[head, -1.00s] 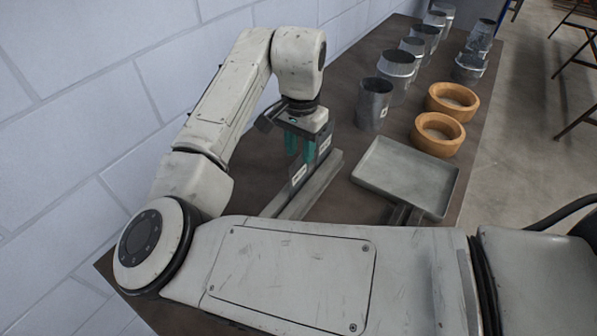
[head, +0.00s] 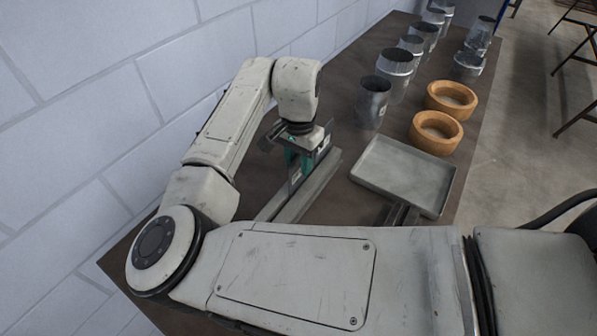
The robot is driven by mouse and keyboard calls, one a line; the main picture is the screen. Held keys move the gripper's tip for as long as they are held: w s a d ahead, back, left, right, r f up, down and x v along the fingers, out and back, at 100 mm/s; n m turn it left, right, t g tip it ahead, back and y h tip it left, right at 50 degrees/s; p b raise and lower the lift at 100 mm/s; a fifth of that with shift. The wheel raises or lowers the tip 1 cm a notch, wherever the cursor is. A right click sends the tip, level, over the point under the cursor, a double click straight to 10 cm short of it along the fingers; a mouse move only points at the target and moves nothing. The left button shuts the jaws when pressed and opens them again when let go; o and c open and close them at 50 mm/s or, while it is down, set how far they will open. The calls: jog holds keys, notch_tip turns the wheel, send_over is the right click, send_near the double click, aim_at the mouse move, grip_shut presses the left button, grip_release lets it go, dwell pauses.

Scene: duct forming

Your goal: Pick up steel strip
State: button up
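My gripper (head: 298,161) points down with teal fingers at a long grey metal rack (head: 290,200) on the brown bench. A thin upright grey plate with a pale label (head: 295,180) stands along the rack, and it appears to be the steel strip. The fingers reach down to the level of its upper edge. The near finger is partly hidden, and I cannot tell whether the fingers touch the strip or are closed on it.
A shallow grey tray (head: 374,182) lies right of the rack. Two orange-brown rings (head: 436,149) and (head: 467,104) and several metal duct pieces (head: 372,112) stand farther back. A block wall (head: 90,120) runs along the left. My forearm covers the near bench.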

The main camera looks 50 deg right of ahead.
jog(key=shift+f, duration=0.1)
dwell(0.3)
grip_shut()
